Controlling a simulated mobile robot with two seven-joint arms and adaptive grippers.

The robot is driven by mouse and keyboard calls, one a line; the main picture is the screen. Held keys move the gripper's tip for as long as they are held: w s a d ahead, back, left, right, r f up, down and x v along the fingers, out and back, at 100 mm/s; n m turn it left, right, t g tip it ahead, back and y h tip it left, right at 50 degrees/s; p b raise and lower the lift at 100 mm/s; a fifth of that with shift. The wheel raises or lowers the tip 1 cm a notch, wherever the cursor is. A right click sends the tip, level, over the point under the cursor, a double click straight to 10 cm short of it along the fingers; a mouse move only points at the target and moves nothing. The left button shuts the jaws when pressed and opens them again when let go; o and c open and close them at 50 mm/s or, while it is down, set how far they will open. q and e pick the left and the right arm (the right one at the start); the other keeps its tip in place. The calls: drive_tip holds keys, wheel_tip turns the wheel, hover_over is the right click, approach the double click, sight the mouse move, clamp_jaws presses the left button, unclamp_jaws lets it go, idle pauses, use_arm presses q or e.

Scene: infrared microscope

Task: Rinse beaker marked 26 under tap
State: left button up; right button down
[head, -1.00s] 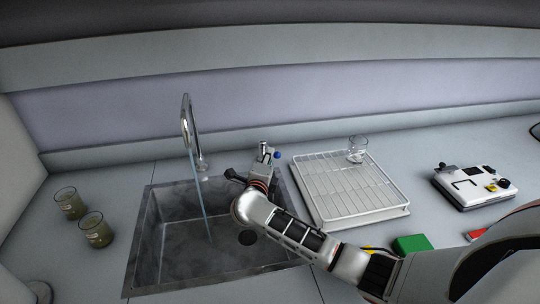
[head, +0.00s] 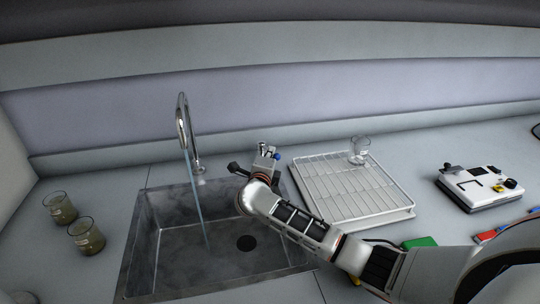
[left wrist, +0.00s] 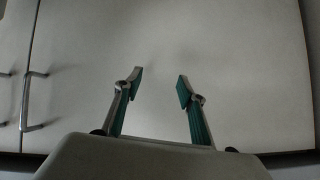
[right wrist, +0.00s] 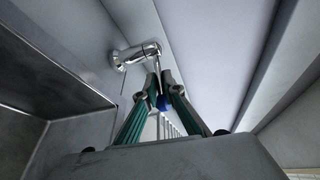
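Two beakers with brownish residue and pale labels, a nearer one (head: 86,236) and a farther one (head: 60,208), stand on the counter left of the sink; I cannot read their numbers. A clear beaker (head: 360,148) stands on the rack. The tap (head: 182,120) is running, and a thin stream falls into the sink (head: 180,275). My right gripper (head: 265,163) is at the tap's handle behind the sink. In the right wrist view its fingers (right wrist: 161,82) are close together around the blue-tipped handle (right wrist: 163,103). My left gripper (left wrist: 158,82) is open and empty, facing cabinet doors.
A white wire rack (head: 335,205) lies right of the sink. A white device (head: 478,187) stands farther right. A green block (head: 420,243) and a red one (head: 485,237) lie near my right arm. The counter between beakers and sink is clear.

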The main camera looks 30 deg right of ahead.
drive_tip(key=shift+a+m+g+h, duration=0.35)
drive_tip(key=shift+m+g+h, duration=0.15)
drive_tip(key=shift+m+h, duration=0.2)
drive_tip(key=c, duration=2.1)
unclamp_jaws()
drive_tip(key=shift+c, duration=0.2)
drive_tip(key=v, duration=1.2)
drive_tip(key=shift+a, duration=0.1)
